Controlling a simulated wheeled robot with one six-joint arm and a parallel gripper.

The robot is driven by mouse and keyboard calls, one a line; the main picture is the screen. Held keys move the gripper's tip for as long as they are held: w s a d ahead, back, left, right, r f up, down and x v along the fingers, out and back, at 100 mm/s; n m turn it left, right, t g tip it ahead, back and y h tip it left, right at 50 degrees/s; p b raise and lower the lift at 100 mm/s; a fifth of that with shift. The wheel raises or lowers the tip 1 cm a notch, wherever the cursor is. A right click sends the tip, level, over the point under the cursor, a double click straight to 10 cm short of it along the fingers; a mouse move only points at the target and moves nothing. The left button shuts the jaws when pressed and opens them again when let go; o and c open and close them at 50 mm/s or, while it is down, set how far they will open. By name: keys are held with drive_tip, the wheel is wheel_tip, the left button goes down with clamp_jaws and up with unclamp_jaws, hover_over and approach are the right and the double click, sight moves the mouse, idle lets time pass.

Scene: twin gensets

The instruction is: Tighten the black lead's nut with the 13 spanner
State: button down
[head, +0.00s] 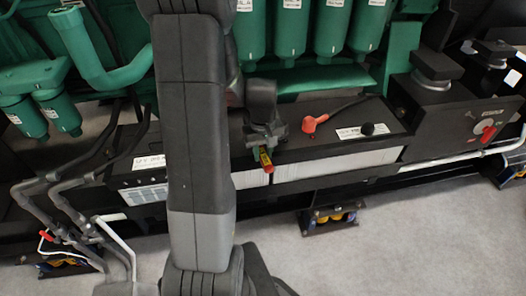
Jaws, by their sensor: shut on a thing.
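My gripper (264,143) is in the head view, low over the front edge of the battery box. It is shut on a small red and yellow piece (266,160), which looks like part of the 13 spanner. The rest of the spanner is hidden by the gripper and arm. A red terminal boot (310,123) with a dark cable sits on the battery top, to the right of my gripper and apart from it. I cannot make out the black lead's nut; my arm covers part of the battery top.
The battery box (340,160) has pale front sides. Green filter canisters (330,25) hang behind it. A black box with a red switch (487,134) stands at the right. Pipes and hoses (75,190) crowd the left.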

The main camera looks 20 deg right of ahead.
drive_tip(key=shift+f, duration=0.15)
drive_tip(key=shift+f+b, duration=0.6)
drive_tip(key=c, duration=1.9)
unclamp_jaws()
clamp_jaws()
drive_tip(key=shift+w+a+m, duration=0.15)
drive_tip(key=shift+a+m, duration=0.75)
drive_tip(key=shift+a, duration=0.2)
